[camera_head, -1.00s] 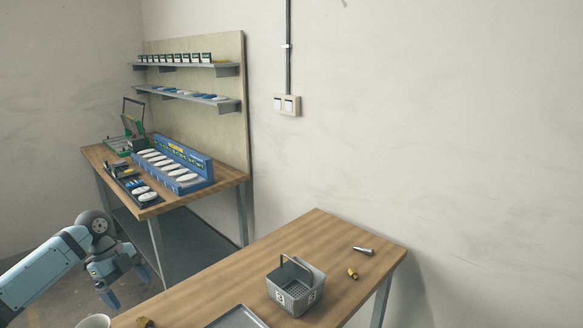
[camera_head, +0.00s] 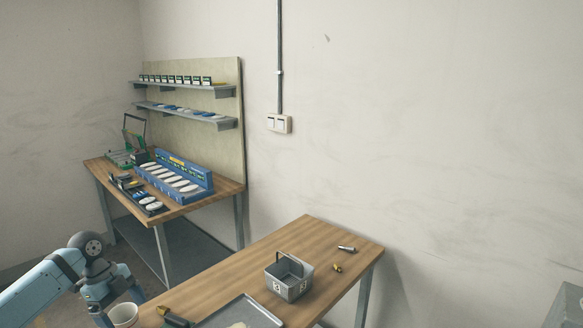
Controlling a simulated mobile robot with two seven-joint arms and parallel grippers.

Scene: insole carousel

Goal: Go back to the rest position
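My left arm comes in at the lower left, and its gripper (camera_head: 103,318) hangs at the bottom edge beside the near table, partly cut off, with its fingers not clear. I cannot see anything held in it. My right gripper is out of view.
A silver cylinder (camera_head: 346,249), a brass fitting (camera_head: 337,267) and a dark tool-like object (camera_head: 174,318) lie on the near table. A workbench (camera_head: 220,190) with a blue insole rack (camera_head: 200,173) and shelves (camera_head: 190,84) stands behind. A grey object (camera_head: 566,306) shows at the lower right.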

